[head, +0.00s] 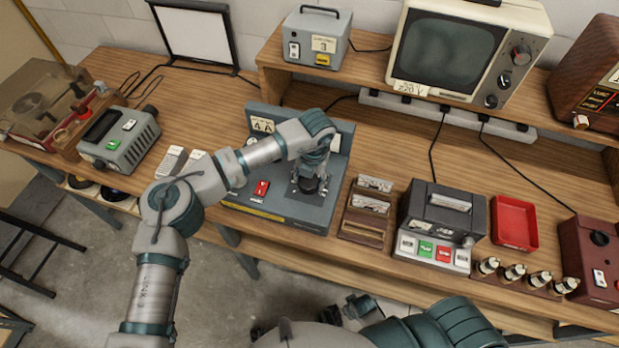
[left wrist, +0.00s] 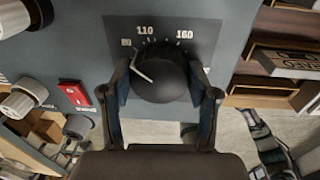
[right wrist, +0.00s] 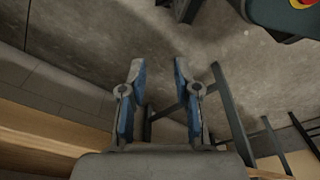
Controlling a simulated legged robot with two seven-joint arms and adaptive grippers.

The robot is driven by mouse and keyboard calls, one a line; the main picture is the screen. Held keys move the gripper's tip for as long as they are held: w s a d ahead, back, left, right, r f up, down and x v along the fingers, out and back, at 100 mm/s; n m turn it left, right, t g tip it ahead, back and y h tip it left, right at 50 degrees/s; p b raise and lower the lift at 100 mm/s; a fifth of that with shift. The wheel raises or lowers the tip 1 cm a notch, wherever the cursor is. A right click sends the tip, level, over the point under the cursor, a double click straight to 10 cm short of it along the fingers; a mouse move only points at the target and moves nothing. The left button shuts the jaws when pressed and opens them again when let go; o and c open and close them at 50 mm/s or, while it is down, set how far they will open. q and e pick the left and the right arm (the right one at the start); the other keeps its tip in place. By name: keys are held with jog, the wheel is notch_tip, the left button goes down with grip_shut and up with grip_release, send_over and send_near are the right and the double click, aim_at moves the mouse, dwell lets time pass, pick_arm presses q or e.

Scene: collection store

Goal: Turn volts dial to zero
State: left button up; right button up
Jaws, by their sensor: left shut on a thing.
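The black round dial (left wrist: 160,75) sits on a grey panel (left wrist: 225,30) in the left wrist view. A white line on the dial points to the upper left, left of the 110. My left gripper (left wrist: 162,95) is shut on the dial, one finger on each side. In the head view my left gripper (head: 310,182) is over the right part of the grey console (head: 290,222) and hides most of the dial. My right gripper (right wrist: 158,65) is open and empty above the floor, away from the console.
A red switch (head: 261,190) is on the console left of my gripper. A wooden card rack (head: 362,228) stands just right of it, then a dark device (head: 437,220) with green and red buttons. A red tray (head: 514,222) lies further right.

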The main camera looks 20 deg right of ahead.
pick_arm(q)
jog(key=n, duration=0.4)
jog(key=shift+w+r+n+p, duration=0.1)
jog(key=shift+w+n+p, duration=0.05)
jog(key=shift+n+p, duration=0.25)
jog(key=shift+n, duration=0.9)
jog(key=shift+a+n+p, duration=0.1)
jog(key=shift+n+p, duration=0.3)
jog(key=shift+n, duration=0.5)
jog(key=n+p, duration=0.1)
jog(key=n, duration=0.2)
jog(key=shift+w+a+n+g, duration=0.1)
jog(key=shift+n+g, duration=0.2)
jog(key=shift+a+n+p, duration=0.1)
jog(key=shift+n+p, duration=0.45)
jog(key=shift+n, duration=1.55)
pick_arm(e)
jog(key=s+d+f, duration=0.1)
jog(key=s+f, duration=0.5)
jog(key=shift+s+f, duration=0.15)
jog(key=shift+f, duration=0.3)
pick_arm(q)
jog(key=o, duration=1)
jog(key=shift+o, duration=0.9)
pick_arm(e)
jog(key=shift+d, duration=0.15)
